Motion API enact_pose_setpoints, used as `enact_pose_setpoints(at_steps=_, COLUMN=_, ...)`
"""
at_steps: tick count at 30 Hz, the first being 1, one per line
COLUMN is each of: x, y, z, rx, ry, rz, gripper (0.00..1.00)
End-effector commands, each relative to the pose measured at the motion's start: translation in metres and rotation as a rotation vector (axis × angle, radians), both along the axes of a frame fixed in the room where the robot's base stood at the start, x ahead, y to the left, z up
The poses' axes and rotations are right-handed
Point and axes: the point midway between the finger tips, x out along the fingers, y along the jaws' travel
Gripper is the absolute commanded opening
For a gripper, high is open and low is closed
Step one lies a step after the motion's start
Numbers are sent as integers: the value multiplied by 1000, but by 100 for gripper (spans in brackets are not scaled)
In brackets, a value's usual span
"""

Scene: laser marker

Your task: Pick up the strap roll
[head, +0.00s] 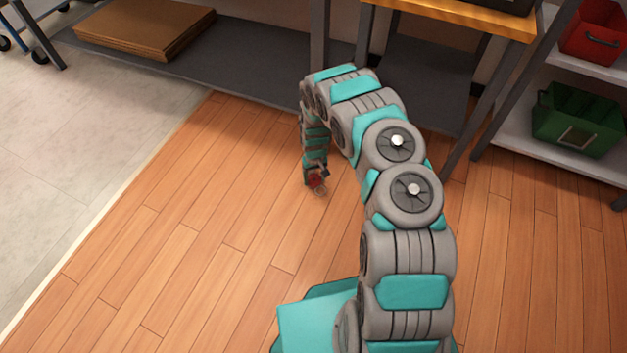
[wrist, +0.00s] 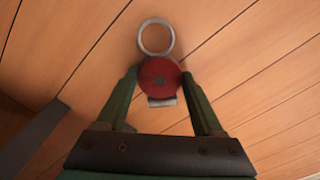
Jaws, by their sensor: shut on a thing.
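The strap roll (wrist: 159,76) is a small red disc with a pale ring (wrist: 156,37) on its far side and a light tab on its near side. In the wrist view it sits between the fingertips of my gripper (wrist: 160,84), which is shut on it. In the head view my gripper (head: 316,181) points down close to the wooden floor, with the red roll (head: 315,180) small at its tip. I cannot tell whether the roll touches the floor.
Wooden floor (head: 190,240) is clear around my gripper. Behind it are a low grey shelf with flat cardboard (head: 145,27) and a wood-topped table (head: 460,16). A rack at the right holds a green bin (head: 577,122) and a red bin (head: 597,32).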

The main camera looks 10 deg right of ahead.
Motion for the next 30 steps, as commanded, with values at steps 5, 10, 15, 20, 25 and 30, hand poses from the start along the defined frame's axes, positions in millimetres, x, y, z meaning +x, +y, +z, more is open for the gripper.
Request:
enact_pose_setpoints(at_steps=5, x=0, y=0, z=0, rx=0, ry=1, rz=0, gripper=36)
enact_pose_setpoints(at_steps=10, x=0, y=0, z=0, rx=0, ry=1, rz=0, gripper=17)
enact_pose_setpoints(at_steps=15, x=0, y=0, z=0, rx=0, ry=1, rz=0, gripper=0)
enact_pose_setpoints(at_steps=20, x=0, y=0, z=0, rx=0, ry=1, rz=0, gripper=0)
enact_pose_setpoints(at_steps=25, x=-1, y=0, z=7, rx=0, ry=1, rz=0, gripper=0)
enact_pose_setpoints(at_steps=30, x=-1, y=0, z=23, rx=-1, ry=2, rz=1, gripper=0)
